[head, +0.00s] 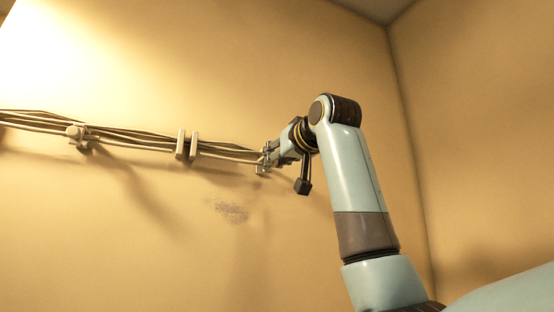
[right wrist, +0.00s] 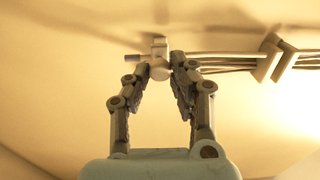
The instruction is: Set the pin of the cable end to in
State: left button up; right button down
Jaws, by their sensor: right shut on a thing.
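The cable end (right wrist: 160,48) is a small pale block with a rounded lower part, seen in the right wrist view. A short grey pin (right wrist: 131,58) sticks out from its left side, away from the cables. My right gripper (right wrist: 161,68) has its two fingertips on either side of the cable end's rounded part and is shut on it. In the head view my right gripper (head: 271,155) is at the right end of the cable run, against the wall, and largely hides the cable end. My left gripper is in neither view.
A bundle of several cables (head: 222,152) runs along the wall to the left, held by pale clips (head: 187,145) and a bracket (head: 77,134). A clip also shows in the right wrist view (right wrist: 268,60). The wall below the cables is bare apart from a dark smudge (head: 231,211).

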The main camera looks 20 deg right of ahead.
jog(key=shift+w, duration=0.55)
jog(key=c, duration=1.4)
grip_release()
jog(key=shift+r, duration=0.1)
jog(key=shift+c, duration=0.2)
jog(key=o, duration=0.3)
jog(key=shift+w, duration=0.15)
jog(key=s, duration=1.2)
